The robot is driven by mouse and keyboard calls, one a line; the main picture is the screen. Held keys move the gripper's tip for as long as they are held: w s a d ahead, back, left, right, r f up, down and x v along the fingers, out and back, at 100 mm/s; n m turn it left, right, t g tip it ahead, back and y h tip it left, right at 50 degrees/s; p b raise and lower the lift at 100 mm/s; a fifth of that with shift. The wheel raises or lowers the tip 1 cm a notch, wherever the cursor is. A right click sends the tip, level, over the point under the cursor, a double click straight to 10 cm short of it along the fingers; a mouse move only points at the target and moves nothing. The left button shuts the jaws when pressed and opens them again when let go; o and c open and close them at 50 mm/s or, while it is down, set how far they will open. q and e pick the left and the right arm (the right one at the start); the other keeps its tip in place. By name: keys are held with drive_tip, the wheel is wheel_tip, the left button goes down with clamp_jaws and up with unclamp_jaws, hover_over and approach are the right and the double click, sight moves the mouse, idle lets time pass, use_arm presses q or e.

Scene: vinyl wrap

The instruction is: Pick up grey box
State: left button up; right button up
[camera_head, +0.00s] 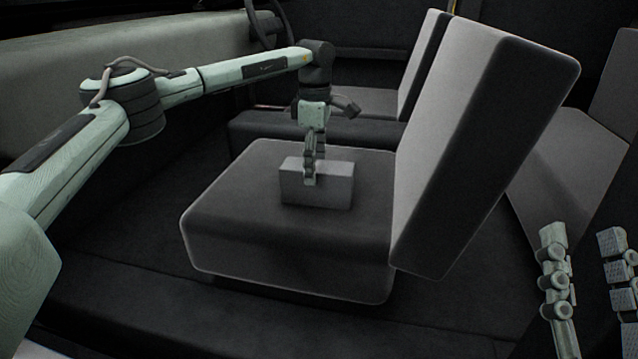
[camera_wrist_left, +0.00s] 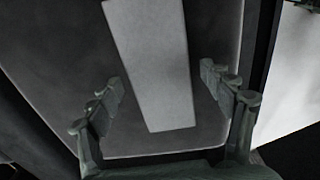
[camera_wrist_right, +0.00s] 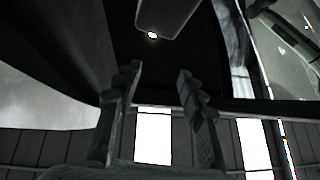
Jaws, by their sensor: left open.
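The grey box (camera_head: 333,190) lies on the seat cushion of the front seat. It also shows in the left wrist view as a long pale block (camera_wrist_left: 150,60) between my left fingers. My left gripper (camera_head: 311,172) points down at the box, open, with one finger in front of the box's near face in the head view; the other finger is hidden there. In the left wrist view, my left gripper (camera_wrist_left: 165,92) has a gap beside the box on both sides. My right gripper (camera_head: 582,238) is open and empty at the lower right, also in its wrist view (camera_wrist_right: 157,78).
The seat cushion (camera_head: 230,220) is otherwise bare. Its tilted backrest (camera_head: 490,130) rises to the right of the box. A second seat (camera_head: 375,100) and a steering wheel (camera_head: 262,22) are behind. Dark floor (camera_head: 150,290) lies in front.

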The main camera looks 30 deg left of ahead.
sight(318, 181)
use_arm(q)
drive_tip(key=f, duration=0.4)
drive_tip(key=shift+d+f+b, duration=0.25)
drive_tip(key=shift+f+b, duration=0.05)
drive_tip(key=shift+b, duration=0.05)
use_arm(e)
drive_tip(key=shift+s+d+r+t, duration=0.35)
drive_tip(key=shift+s+r+t, duration=0.15)
drive_tip(key=shift+r+t, duration=0.35)
drive_tip(key=shift+f+y, duration=0.1)
drive_tip(key=shift+y, duration=0.2)
use_arm(q)
drive_tip(key=shift+r, duration=0.1)
drive_tip(key=c, duration=1.8)
drive_tip(key=shift+c, duration=0.2)
drive_tip(key=shift+r, duration=0.1)
